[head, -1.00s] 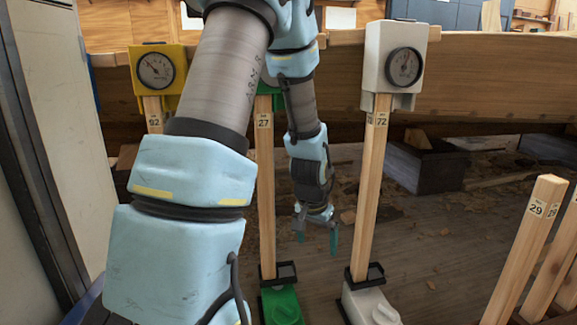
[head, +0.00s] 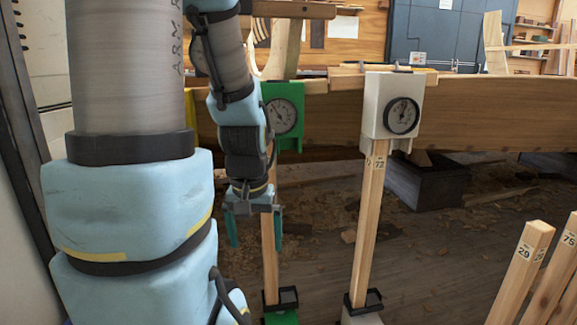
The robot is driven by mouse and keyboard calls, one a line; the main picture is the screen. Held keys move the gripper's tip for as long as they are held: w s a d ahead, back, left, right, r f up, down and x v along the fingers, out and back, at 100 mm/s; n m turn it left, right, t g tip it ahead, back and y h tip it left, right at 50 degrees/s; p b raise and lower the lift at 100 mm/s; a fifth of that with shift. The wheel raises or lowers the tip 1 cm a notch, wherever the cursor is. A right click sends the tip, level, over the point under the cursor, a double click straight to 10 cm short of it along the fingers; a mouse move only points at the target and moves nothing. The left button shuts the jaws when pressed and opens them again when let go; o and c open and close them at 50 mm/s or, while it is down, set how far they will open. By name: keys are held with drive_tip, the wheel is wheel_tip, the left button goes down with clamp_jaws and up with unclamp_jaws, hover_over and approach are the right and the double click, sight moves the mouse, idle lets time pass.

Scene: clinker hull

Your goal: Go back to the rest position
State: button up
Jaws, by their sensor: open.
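My gripper (head: 254,232) hangs fingers down in the middle of the head view. Its two teal fingers stand apart with nothing between them. It is in front of the wooden post (head: 269,262) under the green gauge box (head: 283,115); I cannot tell if it touches the post. My arm fills the left of the view and hides what lies behind it.
A white gauge box (head: 392,108) stands on a wooden post (head: 366,220) right of my gripper. The plank hull (head: 470,95) runs behind. Numbered wooden posts (head: 525,262) stand at the lower right. The floor (head: 430,265) between is clear apart from shavings.

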wheel_tip(320, 180, up, 28)
drive_tip(key=p, duration=2.6)
drive_tip(key=shift+r, duration=0.2)
drive_tip(key=shift+w, duration=0.15)
